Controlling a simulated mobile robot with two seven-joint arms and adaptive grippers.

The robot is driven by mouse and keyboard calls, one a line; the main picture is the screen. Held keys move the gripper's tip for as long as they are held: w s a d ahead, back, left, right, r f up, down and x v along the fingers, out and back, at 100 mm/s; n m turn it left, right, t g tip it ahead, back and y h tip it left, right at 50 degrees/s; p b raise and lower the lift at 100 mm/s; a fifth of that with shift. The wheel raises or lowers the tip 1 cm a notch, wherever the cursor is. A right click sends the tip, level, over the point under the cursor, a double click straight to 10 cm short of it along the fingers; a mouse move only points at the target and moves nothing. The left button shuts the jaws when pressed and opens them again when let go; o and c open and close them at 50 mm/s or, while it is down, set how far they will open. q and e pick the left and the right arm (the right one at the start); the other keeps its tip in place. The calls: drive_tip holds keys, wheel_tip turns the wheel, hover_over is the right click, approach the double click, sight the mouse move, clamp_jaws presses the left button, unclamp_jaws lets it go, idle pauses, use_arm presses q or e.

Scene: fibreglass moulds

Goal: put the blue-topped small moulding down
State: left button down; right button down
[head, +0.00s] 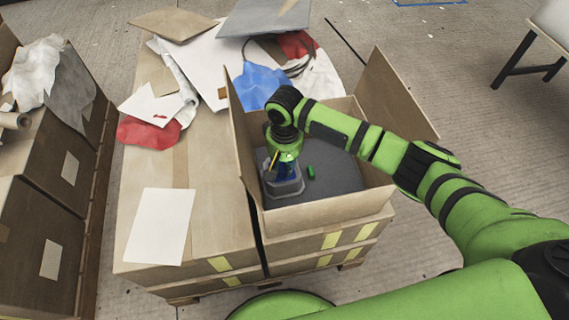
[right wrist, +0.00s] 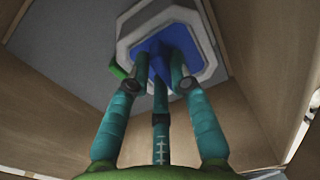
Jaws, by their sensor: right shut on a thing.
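The blue-topped small moulding (right wrist: 207,29) has a pale grey octagonal rim around a blue top. In the head view the moulding (head: 285,188) is low inside the open cardboard box (head: 330,212), near its front left corner. My right gripper (right wrist: 163,62) is shut on the blue middle part of the moulding, with its teal fingers reaching down to it. In the head view my right gripper (head: 286,168) is above the moulding and partly hides it. Whether the moulding touches the box floor cannot be told. My left gripper is not in view.
A small green piece (head: 311,172) lies on the grey box floor (head: 335,180), right of the moulding. The box walls stand close around my gripper, with flaps (head: 400,92) raised. A white sheet (head: 160,226) lies on the carton top at left. Cloths and boards clutter the back.

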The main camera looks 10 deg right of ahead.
drive_tip(key=c, duration=1.2)
unclamp_jaws()
drive_tip(key=shift+f, duration=0.1)
drive_tip(key=shift+o, duration=0.4)
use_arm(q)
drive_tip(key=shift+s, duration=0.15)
use_arm(e)
wheel_tip(320, 180, up, 5)
drive_tip(key=shift+p, duration=0.4)
use_arm(q)
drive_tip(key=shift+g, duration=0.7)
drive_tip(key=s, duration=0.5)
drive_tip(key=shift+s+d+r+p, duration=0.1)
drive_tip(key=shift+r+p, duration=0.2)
drive_tip(key=shift+p, duration=0.1)
use_arm(e)
wheel_tip(320, 180, up, 7)
drive_tip(key=shift+r, duration=0.2)
